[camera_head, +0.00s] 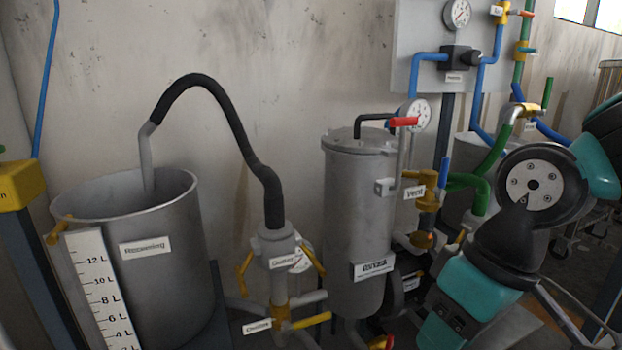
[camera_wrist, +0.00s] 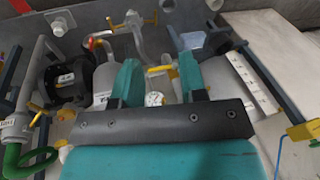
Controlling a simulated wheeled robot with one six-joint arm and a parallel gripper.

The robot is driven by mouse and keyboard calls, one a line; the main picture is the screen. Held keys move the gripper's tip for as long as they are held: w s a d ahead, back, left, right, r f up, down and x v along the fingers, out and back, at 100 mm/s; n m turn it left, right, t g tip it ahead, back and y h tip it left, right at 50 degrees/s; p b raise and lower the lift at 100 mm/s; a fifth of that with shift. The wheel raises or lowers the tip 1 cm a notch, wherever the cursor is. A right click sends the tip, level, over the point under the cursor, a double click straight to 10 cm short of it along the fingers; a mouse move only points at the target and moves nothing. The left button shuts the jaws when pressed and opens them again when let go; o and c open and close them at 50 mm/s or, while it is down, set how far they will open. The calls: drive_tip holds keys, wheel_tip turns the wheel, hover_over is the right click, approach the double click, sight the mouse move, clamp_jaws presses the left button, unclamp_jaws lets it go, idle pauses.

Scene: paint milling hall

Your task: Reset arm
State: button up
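My arm shows at the right of the head view, with teal links and dark joints, bent in front of the pipework. My gripper (camera_wrist: 159,76) shows in the wrist view, with two teal fingers on a dark bar. The fingers stand well apart and nothing is held between them. A small gauge and a yellow part show in the gap, behind the fingers. The gripper's fingertips cannot be made out in the head view.
A grey receiving tank (camera_head: 150,285) with a level scale (camera_head: 97,290) stands at left. A black hose (camera_head: 228,115) arches to a valve fitting (camera_head: 277,245). A grey cylindrical vessel (camera_head: 355,215) with a red-handled valve (camera_head: 404,122) stands mid-view. Blue and green pipes crowd the right.

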drive_tip(key=s+r, duration=0.2)
drive_tip(key=s, duration=0.4)
wheel_tip(320, 180, up, 38)
drive_tip(key=p, duration=3.8)
drive_tip(key=shift+w+d+y+p, duration=0.15)
drive_tip(key=shift+w+y+p, duration=0.15)
drive_tip(key=shift+y, duration=0.1)
